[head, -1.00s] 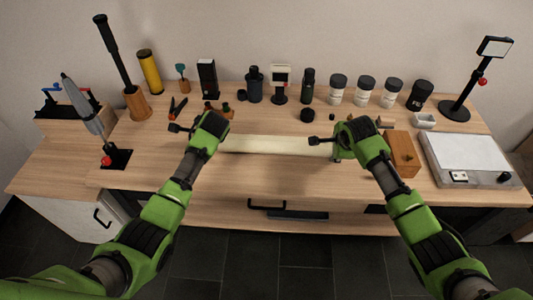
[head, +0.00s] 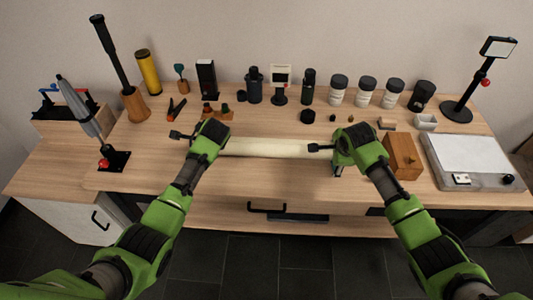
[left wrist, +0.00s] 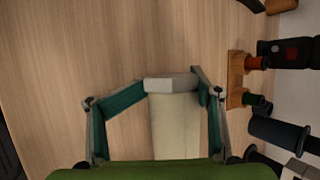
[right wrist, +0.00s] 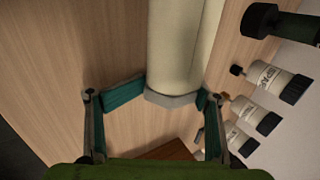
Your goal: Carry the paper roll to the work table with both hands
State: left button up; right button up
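The paper roll (head: 265,147) is a long pale cream cylinder, level and left to right, over the front middle of the wooden work table (head: 250,185). My left gripper (head: 183,135) is at its left end; in the left wrist view its fingers (left wrist: 172,85) meet the grey end piece of the roll (left wrist: 175,130) from both sides. My right gripper (head: 325,150) is at the right end; in the right wrist view its fingers (right wrist: 172,95) close on the other grey end piece of the roll (right wrist: 175,45). Any gap under the roll is hard to judge.
Bottles and jars (head: 338,90) line the back. A wooden block (head: 403,155) and a white-topped device (head: 470,160) stand at the right. A stand with a grey tool (head: 85,115) is at the left. The table front is clear.

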pick_arm(q)
jog(key=shift+r, duration=0.1)
jog(key=v, duration=0.7)
jog(key=shift+s+d+r, duration=0.2)
jog(key=shift+s+r, duration=0.05)
jog(key=shift+r, duration=0.05)
pick_arm(e)
jog(key=shift+w+r, duration=0.1)
jog(key=shift+r, duration=0.05)
jog(key=shift+v, duration=3.95)
pick_arm(q)
jog(key=shift+s+a+r+p, duration=0.1)
jog(key=shift+s+a+p, duration=0.05)
jog(key=shift+a+p, duration=0.4)
jog(key=shift+s+a+r+p, duration=0.1)
jog(key=shift+a+p, duration=0.35)
jog(key=shift+p, duration=0.2)
jog(key=shift+s+a+p, duration=0.25)
jog(key=shift+a+p, duration=0.6)
jog(key=shift+a, duration=0.15)
jog(key=shift+s+a+f+p, duration=0.15)
jog(key=shift+a+p, duration=0.15)
jog(key=shift+a, duration=0.2)
jog(key=shift+s+a+f+p, duration=0.1)
jog(key=shift+a+p, duration=0.2)
jog(key=shift+a, duration=0.15)
pick_arm(e)
notch_tip(320, 180, up, 5)
jog(key=shift+r, duration=0.15)
